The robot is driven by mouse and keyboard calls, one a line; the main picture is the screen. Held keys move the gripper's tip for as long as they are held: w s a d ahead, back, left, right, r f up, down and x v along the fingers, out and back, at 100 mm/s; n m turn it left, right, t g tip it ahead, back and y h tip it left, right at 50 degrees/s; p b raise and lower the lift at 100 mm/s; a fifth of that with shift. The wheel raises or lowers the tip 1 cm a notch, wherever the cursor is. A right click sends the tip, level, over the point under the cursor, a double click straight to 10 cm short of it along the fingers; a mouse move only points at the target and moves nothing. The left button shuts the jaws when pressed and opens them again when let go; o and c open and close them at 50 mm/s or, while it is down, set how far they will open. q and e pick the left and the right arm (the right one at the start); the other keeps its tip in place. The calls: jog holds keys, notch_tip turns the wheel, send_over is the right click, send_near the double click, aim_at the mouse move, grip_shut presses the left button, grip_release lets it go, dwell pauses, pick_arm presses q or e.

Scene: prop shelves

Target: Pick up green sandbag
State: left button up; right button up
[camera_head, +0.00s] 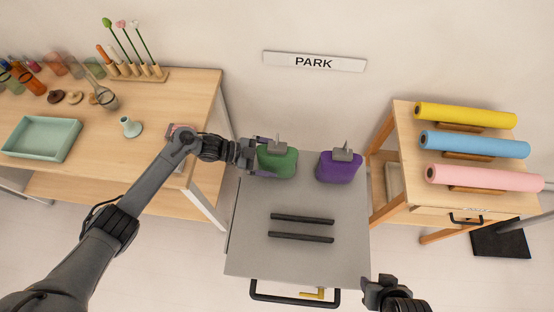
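The green sandbag (284,164) sits upright at the back left of the grey cart top (250,240). It has a grey handle piece on its top. My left gripper (262,157) is at the bag's left side, with its fingers spread apart, one toward the back and one toward the front of the bag's left edge. I cannot tell whether the fingers touch it. My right gripper (378,292) is low at the front right, away from the bag; its finger gap is unclear.
A purple sandbag (339,168) stands right of the green one. Two dark bars (302,218) lie on the cart. A wooden table (180,110) with a mint tray (42,138) is left. A wooden stand (395,190) with coloured rolls is right. The cart's front is clear.

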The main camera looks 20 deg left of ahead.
pick_arm(q)
jog(key=c, duration=1.7)
jog(key=shift+w+r, duration=0.15)
jog(key=shift+r, duration=0.1)
jog(key=shift+r, duration=0.1)
